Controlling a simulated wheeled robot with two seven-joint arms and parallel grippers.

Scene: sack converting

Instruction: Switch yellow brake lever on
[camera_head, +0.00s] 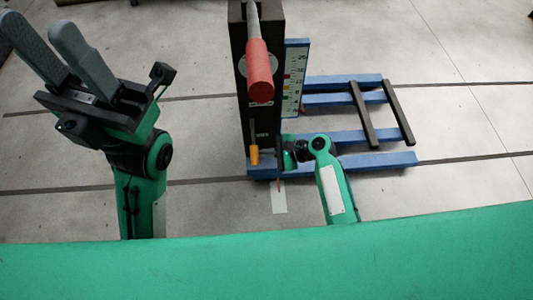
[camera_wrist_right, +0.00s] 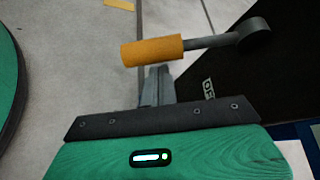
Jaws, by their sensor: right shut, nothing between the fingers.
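The yellow brake lever (camera_head: 254,156) is low on a black upright housing (camera_head: 243,110) in the head view. In the right wrist view its orange-yellow grip (camera_wrist_right: 152,50) lies almost level, joined by a grey rod to a round pivot on the black panel. Partial white lettering (camera_wrist_right: 209,88) shows on that panel. My right gripper (camera_wrist_right: 157,72) is shut and empty, its fingertips just below the grip; whether they touch cannot be told. In the head view my right arm reaches the housing's lower right side. My left gripper (camera_head: 45,30) is open and empty at the upper left, away from the lever.
A large red-handled lever (camera_head: 260,70) sticks out from the housing above. A scale plate (camera_head: 294,75) stands beside it. A blue frame (camera_head: 375,161) with two black bars (camera_head: 364,115) extends to the right. The grey floor is clear between my left arm and the housing.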

